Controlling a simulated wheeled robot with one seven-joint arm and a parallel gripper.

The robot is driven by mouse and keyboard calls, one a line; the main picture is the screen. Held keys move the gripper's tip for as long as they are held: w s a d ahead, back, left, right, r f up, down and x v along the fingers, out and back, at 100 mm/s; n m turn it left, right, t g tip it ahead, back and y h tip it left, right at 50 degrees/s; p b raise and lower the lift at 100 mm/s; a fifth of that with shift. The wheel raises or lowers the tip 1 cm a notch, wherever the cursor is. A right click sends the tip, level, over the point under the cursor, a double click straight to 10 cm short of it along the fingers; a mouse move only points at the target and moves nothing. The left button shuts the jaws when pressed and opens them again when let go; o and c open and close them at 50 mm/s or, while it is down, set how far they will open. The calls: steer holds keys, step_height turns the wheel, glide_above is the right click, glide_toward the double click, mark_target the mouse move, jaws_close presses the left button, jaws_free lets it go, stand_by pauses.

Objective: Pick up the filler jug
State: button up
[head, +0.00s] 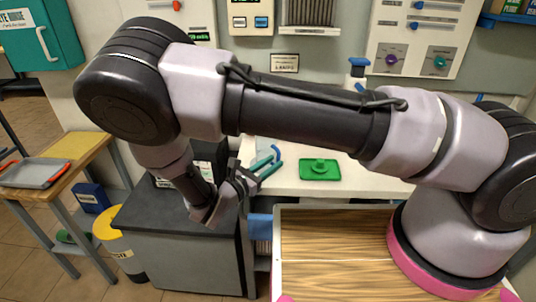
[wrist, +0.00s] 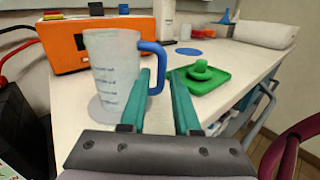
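The filler jug (wrist: 113,68) is a translucent measuring jug with dark markings and a blue handle (wrist: 158,54). It stands upright on the white worktop in the wrist view, left of centre. My gripper (wrist: 162,76) has two teal fingers, spread apart with nothing clamped between them. The handle is close to the fingertips, mostly by the left finger; contact cannot be told. In the head view my gripper (head: 268,165) is low over the counter's left end, and my arm hides the jug's body.
A green tray with a round knob (wrist: 203,72) sits just right of the jug. An orange box (wrist: 70,47), a white bottle (wrist: 164,20) and a white roll (wrist: 265,32) stand farther back. A dark cabinet (head: 180,255) is below my gripper in the head view.

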mark_target(277, 160)
steer(key=x, duration=0.3)
jaws_close()
stand_by(1.4)
